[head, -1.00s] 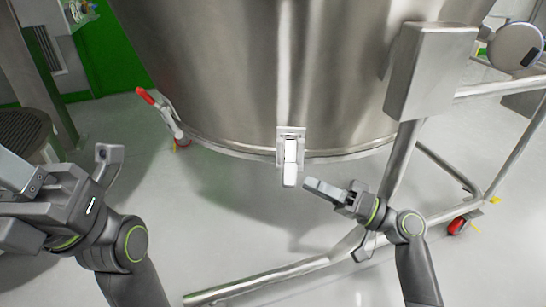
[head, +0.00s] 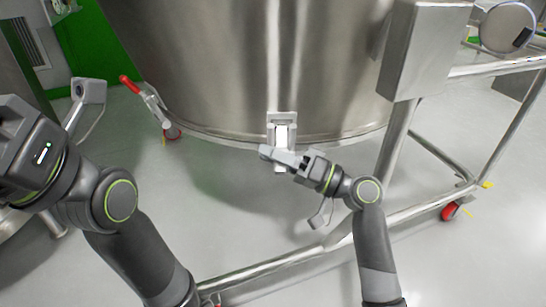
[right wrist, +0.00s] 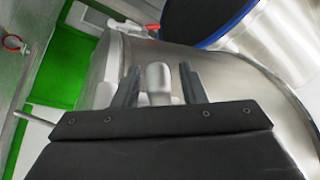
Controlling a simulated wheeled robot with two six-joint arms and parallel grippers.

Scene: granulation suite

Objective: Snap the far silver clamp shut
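A silver clamp (head: 282,121) sits on the lower rim of the big steel vessel (head: 240,70), with its pale lever hanging down below its plate. My right gripper (head: 274,157) is at the lever and covers part of it in the head view. In the right wrist view my right gripper (right wrist: 160,88) is open, one dark finger on each side of the rounded pale lever end (right wrist: 158,80). I cannot tell if the fingers touch it. My left gripper (head: 72,105) is at the far left, away from the clamp. One finger shows, standing well off the body; the other is hidden.
A red-handled silver fitting (head: 148,98) stands at the vessel's left rim. A steel tube frame (head: 400,150) with a box (head: 425,50) and a red caster (head: 450,211) is on the right. The floor under the vessel is mostly clear.

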